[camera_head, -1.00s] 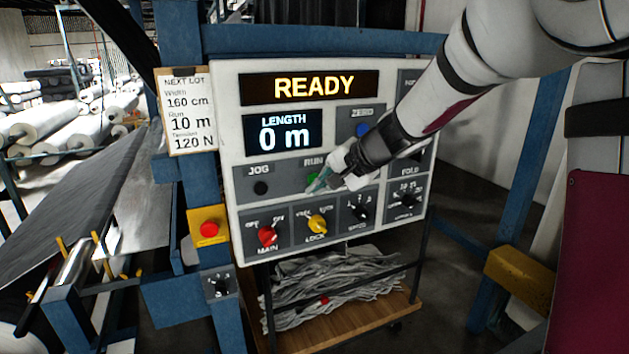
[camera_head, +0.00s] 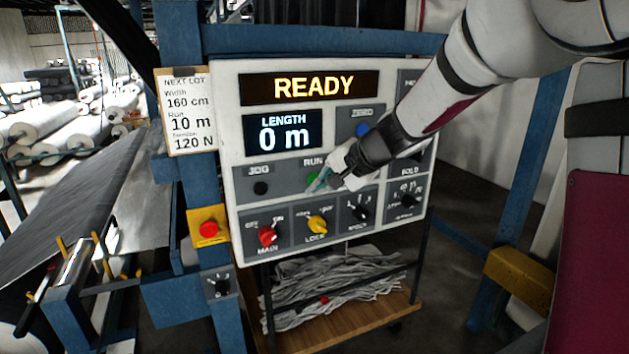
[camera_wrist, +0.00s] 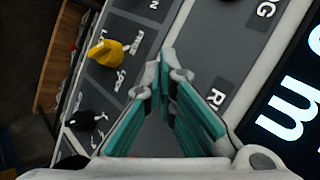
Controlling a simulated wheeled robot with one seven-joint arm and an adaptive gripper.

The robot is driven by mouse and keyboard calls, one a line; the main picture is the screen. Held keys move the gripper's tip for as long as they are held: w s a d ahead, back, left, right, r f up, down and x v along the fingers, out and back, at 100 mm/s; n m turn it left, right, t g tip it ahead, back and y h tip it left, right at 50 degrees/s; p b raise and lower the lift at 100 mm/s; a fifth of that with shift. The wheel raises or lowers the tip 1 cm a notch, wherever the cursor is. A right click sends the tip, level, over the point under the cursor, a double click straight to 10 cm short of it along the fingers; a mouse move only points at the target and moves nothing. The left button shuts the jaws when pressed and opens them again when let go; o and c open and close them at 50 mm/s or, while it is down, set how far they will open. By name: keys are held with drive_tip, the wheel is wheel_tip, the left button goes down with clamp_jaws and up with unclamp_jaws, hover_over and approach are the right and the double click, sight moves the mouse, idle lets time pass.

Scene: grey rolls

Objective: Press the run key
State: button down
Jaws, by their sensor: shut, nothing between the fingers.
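The green run key (camera_head: 312,179) sits under the RUN label on the grey strip of the control panel (camera_head: 230,85), partly covered by my gripper. My gripper (camera_head: 317,184) is shut and empty, its teal fingertips in front of the panel right at the key. I cannot tell whether they touch it. In the wrist view my gripper (camera_wrist: 163,65) has its tips together over the grey strip. The start of the RUN label (camera_wrist: 215,98) shows beside the right finger, and the key is hidden there. The display (camera_head: 312,86) reads READY, and the length display (camera_head: 283,132) reads 0 m.
A dark jog button (camera_head: 261,188) lies left of the run key. Below are a red main knob (camera_head: 267,236), a yellow lock knob (camera_head: 317,224) and a black speed knob (camera_head: 360,212). A red emergency button (camera_head: 209,229) on a yellow box is at lower left.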

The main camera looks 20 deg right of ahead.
drive_tip(key=shift+w, duration=0.45)
drive_tip(key=shift+w+a+b, duration=0.1)
drive_tip(key=shift+w+b, duration=0.25)
drive_tip(key=shift+w, duration=0.05)
idle(0.7)
drive_tip(key=shift+s, duration=0.85)
drive_tip(key=s, duration=0.3)
drive_tip(key=s+d, duration=0.1)
drive_tip(key=s, duration=0.1)
idle(0.5)
idle(0.4)
